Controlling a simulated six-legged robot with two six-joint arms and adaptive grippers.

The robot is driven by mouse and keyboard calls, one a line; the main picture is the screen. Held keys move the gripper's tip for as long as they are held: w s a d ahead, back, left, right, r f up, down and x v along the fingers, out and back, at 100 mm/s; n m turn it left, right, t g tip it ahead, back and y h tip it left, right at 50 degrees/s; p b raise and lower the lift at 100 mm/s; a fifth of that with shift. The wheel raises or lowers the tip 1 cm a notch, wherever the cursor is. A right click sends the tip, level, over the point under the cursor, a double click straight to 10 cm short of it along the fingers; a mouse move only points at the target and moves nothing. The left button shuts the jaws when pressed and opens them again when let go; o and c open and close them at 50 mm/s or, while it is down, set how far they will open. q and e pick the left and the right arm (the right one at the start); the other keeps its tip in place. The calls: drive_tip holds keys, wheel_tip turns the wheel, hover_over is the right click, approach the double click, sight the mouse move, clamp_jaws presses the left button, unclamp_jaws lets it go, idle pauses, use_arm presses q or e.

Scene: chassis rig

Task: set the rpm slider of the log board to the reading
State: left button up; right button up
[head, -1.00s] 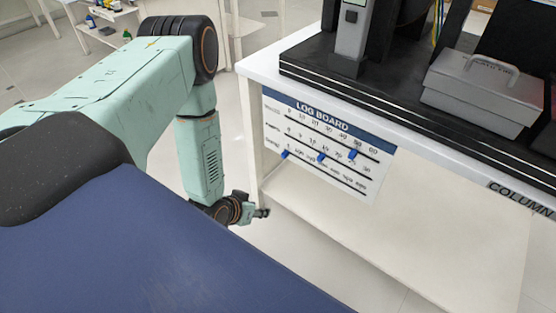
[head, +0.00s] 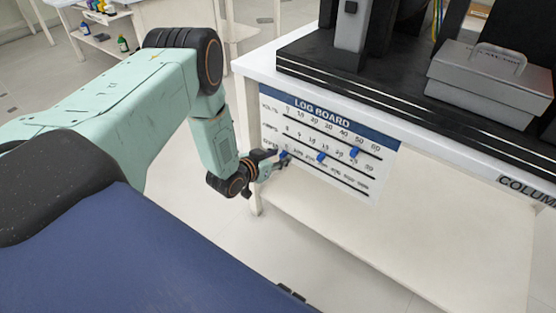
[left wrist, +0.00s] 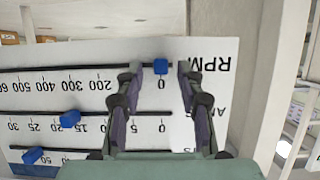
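The white log board (head: 385,150) with a blue header hangs below the bench edge. Its lowest row, the rpm row, has a blue slider knob (head: 284,154) at the left end. In the upside-down left wrist view the rpm knob (left wrist: 161,66) is at the 0 mark. My left gripper (head: 280,163) is at this knob. Its two fingers (left wrist: 158,72) are open, one on each side of the knob in the picture, with gaps to both. I cannot tell their depth to the board. My right gripper is out of view.
The two other sliders, a middle knob (head: 321,157) and a top-row knob (head: 355,153), sit to the right on the board. The bench top (head: 250,66) overhangs the board, and a lower shelf (head: 400,240) lies below. A grey case (head: 485,85) stands on the bench.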

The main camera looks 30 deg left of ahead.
use_arm(q)
drive_tip(key=shift+w, duration=0.15)
drive_tip(key=shift+c, duration=0.4)
clamp_jaws()
drive_tip(key=shift+f, duration=0.1)
